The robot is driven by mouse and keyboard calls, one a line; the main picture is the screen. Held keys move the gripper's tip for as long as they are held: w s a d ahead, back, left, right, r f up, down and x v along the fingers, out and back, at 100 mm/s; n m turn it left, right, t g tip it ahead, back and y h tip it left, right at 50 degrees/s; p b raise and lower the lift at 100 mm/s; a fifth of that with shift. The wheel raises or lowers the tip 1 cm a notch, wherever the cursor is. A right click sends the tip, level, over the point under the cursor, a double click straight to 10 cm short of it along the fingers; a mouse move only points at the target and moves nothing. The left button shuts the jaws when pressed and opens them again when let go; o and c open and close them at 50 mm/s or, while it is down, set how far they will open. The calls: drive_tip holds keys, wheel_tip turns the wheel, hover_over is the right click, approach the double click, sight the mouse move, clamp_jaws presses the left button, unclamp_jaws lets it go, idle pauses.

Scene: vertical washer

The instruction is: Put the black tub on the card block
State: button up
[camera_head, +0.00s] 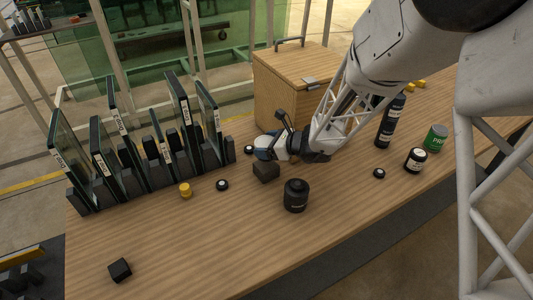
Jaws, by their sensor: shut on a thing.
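A black tub (296,196) with a narrower lid stands upright on the wooden table, in front of my gripper. My gripper (264,152) points left above the table, behind and to the left of that tub. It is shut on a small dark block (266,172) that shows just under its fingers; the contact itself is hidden. The tub is apart from the gripper. I cannot tell for sure which thing is the card block. A black rack (160,175) with several upright labelled panels stands at the left.
A wooden box (290,85) stands behind my gripper. A yellow piece (185,190), a black disc (222,185) and a dark cube (120,270) lie left. A black bottle (390,122), labelled black jar (415,160) and green can (435,138) stand right. The table's front middle is clear.

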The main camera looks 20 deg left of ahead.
drive_tip(key=shift+f, duration=1.85)
drive_tip(key=shift+f, duration=0.15)
drive_tip(key=o, duration=0.8)
drive_tip(key=shift+o, duration=0.2)
drive_tip(key=shift+d+r, duration=0.15)
drive_tip(key=shift+r, duration=0.05)
drive_tip(key=v, duration=1.1)
drive_tip(key=shift+d+r, duration=0.2)
drive_tip(key=shift+d, duration=0.1)
drive_tip(key=shift+s, duration=0.1)
